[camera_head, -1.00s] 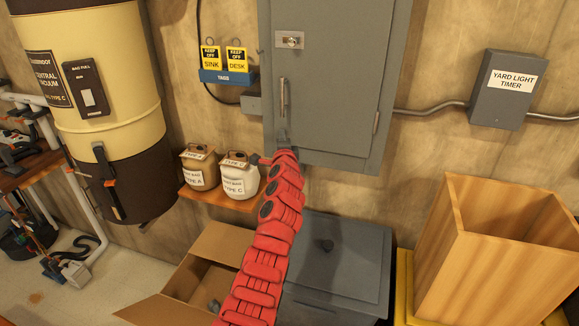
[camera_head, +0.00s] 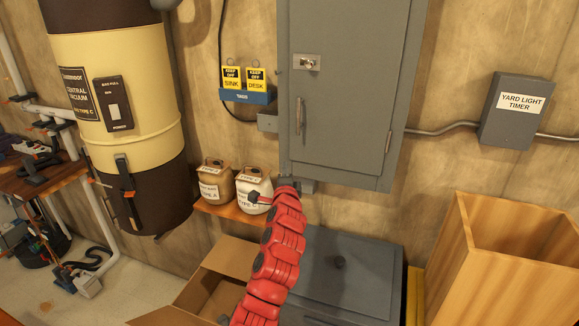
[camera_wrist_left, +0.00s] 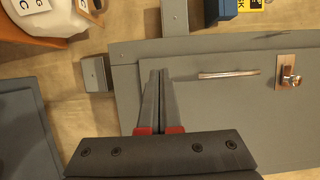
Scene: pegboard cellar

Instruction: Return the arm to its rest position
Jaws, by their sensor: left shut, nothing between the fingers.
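My left arm (camera_head: 270,262), red and segmented, comes up from the bottom of the head view in front of the grey lidded bin. My left gripper (camera_head: 308,186) shows small and grey at its end, by the lower edge of the grey wall cabinet (camera_head: 340,110). The wrist view shows its two fingers (camera_wrist_left: 158,76) together, shut and empty, pointing along the cabinet door. The cabinet door is closed, with its handle (camera_wrist_left: 229,74) and lock (camera_wrist_left: 290,74) beyond the fingertips. I cannot tell the gap to the cabinet. My right gripper is not in view.
A shelf (camera_head: 222,209) with a brown jug (camera_head: 214,190) and a white jug (camera_head: 252,186) is left of the gripper. Below are an open cardboard box (camera_head: 228,258) and the grey bin (camera_head: 345,272). A wooden bin (camera_head: 500,275) stands at right, a vacuum canister (camera_head: 115,75) at left.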

